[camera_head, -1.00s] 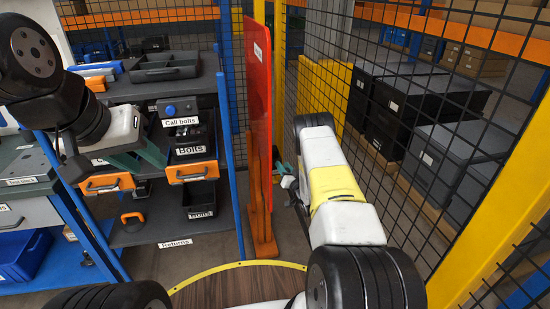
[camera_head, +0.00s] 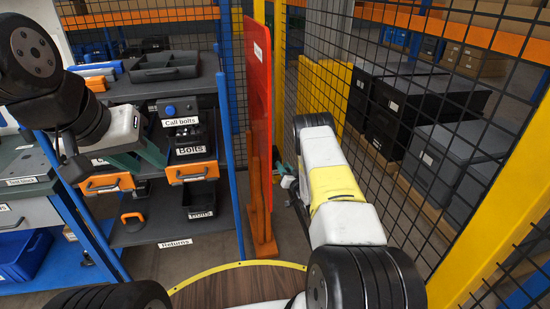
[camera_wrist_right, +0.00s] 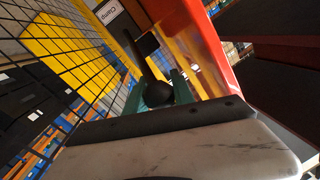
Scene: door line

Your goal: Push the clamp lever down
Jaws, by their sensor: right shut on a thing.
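The clamp lever shows in the right wrist view as a dark rod (camera_wrist_right: 145,62) with a black ball knob (camera_wrist_right: 158,93) at its near end. My right gripper (camera_wrist_right: 160,92) has its teal fingers on both sides of the knob and is shut on it. A white label reading "Clamp" (camera_wrist_right: 109,12) is beyond the lever. In the head view my right gripper is small and partly hidden beside the red panel (camera_head: 259,85); the lever cannot be made out there. My left gripper (camera_head: 143,158) hangs in front of the shelf unit, away from the lever; its finger gap is unclear.
The red panel stands close beside my right gripper, on an orange-brown support (camera_head: 262,210). A black mesh fence (camera_head: 400,110) with a yellow post (camera_head: 500,200) runs along the right. Shelves with orange-handled bins (camera_head: 193,171) stand at the left.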

